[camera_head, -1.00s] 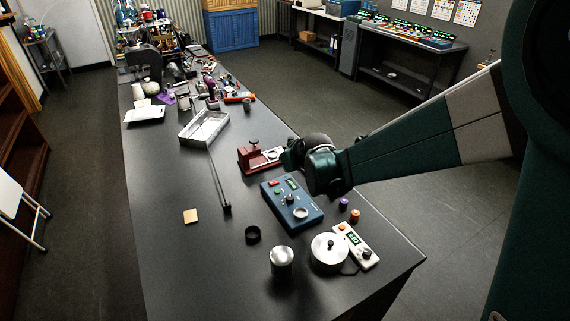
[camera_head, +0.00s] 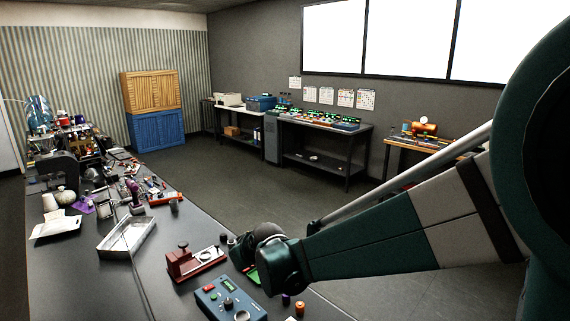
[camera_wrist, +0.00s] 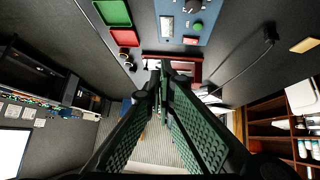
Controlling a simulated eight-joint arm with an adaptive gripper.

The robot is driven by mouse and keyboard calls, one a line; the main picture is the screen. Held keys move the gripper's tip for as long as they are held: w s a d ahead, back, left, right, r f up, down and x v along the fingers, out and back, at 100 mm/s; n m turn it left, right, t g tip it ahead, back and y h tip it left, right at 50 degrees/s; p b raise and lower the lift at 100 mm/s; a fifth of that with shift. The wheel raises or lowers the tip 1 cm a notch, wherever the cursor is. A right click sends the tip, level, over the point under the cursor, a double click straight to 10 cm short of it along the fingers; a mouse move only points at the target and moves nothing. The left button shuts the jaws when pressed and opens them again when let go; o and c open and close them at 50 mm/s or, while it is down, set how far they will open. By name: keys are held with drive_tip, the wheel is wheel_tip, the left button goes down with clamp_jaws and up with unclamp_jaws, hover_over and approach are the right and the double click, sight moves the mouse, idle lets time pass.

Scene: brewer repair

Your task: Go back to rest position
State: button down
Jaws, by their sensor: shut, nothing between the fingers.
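My gripper (camera_wrist: 162,78) is shut and empty in the wrist view, its two dark green textured fingers together at the tips. It hangs above the black bench, in front of a red device (camera_wrist: 190,63) that it partly covers. In the head view my arm reaches in from the right over the bench edge. The fingers cannot be made out there, behind my wrist.
The blue control box (camera_head: 229,301) and red device (camera_head: 187,262) sit on the bench near my wrist. A metal tray (camera_head: 110,252) lies further left. In the wrist view are green (camera_wrist: 113,12) and red (camera_wrist: 124,37) trays. Open floor lies beyond the bench.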

drive_tip(key=s+d+r+m+h+b, duration=0.1)
drive_tip(key=s+d+r, duration=0.1)
drive_tip(key=s+d, duration=0.35)
drive_tip(key=s+d+r+m+h+b, duration=0.1)
drive_tip(key=s+d+r+m, duration=0.15)
drive_tip(key=d, duration=0.65)
drive_tip(key=s+d+r+b, duration=0.1)
drive_tip(key=s+d, duration=0.4)
drive_tip(key=d, duration=0.2)
drive_tip(key=s+d+f+m+h+b, duration=0.1)
drive_tip(key=s+d+f+m, duration=0.1)
drive_tip(key=s+d, duration=0.6)
drive_tip(key=s+d+f+m+h+b, duration=0.2)
drive_tip(key=s+d, duration=0.6)
drive_tip(key=s, duration=0.4)
drive_tip(key=shift+s+d+f+m, duration=0.2)
drive_tip(key=shift+f+m, duration=0.25)
drive_tip(key=shift+f, duration=0.15)
